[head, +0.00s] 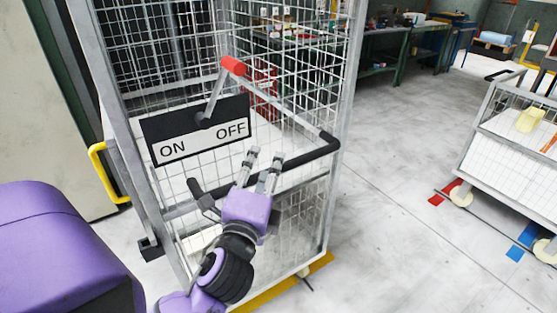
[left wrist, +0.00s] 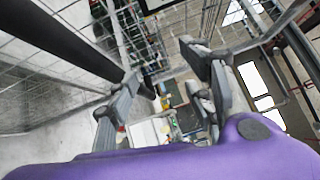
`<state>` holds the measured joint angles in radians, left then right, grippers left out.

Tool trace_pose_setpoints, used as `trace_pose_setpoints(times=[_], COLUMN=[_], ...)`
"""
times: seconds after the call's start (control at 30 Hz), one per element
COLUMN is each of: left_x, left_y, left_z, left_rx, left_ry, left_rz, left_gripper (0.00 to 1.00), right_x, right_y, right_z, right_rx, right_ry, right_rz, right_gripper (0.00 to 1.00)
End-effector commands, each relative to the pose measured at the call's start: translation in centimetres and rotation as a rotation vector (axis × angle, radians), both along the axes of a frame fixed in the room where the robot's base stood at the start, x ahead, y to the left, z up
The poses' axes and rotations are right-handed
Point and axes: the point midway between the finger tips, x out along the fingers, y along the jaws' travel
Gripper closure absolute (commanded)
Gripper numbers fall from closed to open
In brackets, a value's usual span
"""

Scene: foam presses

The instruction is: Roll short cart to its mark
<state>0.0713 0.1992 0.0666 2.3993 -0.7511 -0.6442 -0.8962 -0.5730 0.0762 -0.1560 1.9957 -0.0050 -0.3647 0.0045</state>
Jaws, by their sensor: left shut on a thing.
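A wire-mesh cart (head: 300,220) stands right in front of me, with a push bar (head: 318,150) that has black grips. My left gripper (head: 259,160) is shut on this bar near its middle, with the fingers pointing away from me. In the left wrist view the fingers (left wrist: 165,80) are apart, with mesh and bars around them. A strip of yellow floor tape (head: 290,286) shows at the foot of the cart. A second low mesh cart (head: 515,150) with a black handle stands at the right, near red (head: 445,191) and blue tape. My right gripper is out of view.
An ON/OFF panel (head: 198,135) with a red-tipped lever (head: 232,66) is at the tall mesh frame (head: 340,60). A yellow handle (head: 100,170) is on the left. Green workbenches (head: 400,45) stand at the back. The floor between the carts is clear.

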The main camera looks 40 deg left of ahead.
Motion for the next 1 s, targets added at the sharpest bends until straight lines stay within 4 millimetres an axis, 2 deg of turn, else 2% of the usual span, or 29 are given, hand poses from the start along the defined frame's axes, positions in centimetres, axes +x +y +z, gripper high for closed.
trace_pose_setpoints(times=[0.2, 0.7, 1.0], left_x=[-1.5, -4.6, -5.0], left_y=[-0.7, -2.0, -2.1], left_z=[-1.0, -1.8, -1.7], left_rx=[-0.009, -0.014, -0.013], left_ry=[0.013, 0.018, 0.016], left_rz=[-0.001, 0.000, -0.001], left_gripper=[0.61, 0.61, 0.61], right_x=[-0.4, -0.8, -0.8], right_y=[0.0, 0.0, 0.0], right_z=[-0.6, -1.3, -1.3], right_rx=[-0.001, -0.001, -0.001], right_ry=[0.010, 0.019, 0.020], right_rz=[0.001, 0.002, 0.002], right_gripper=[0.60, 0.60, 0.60])
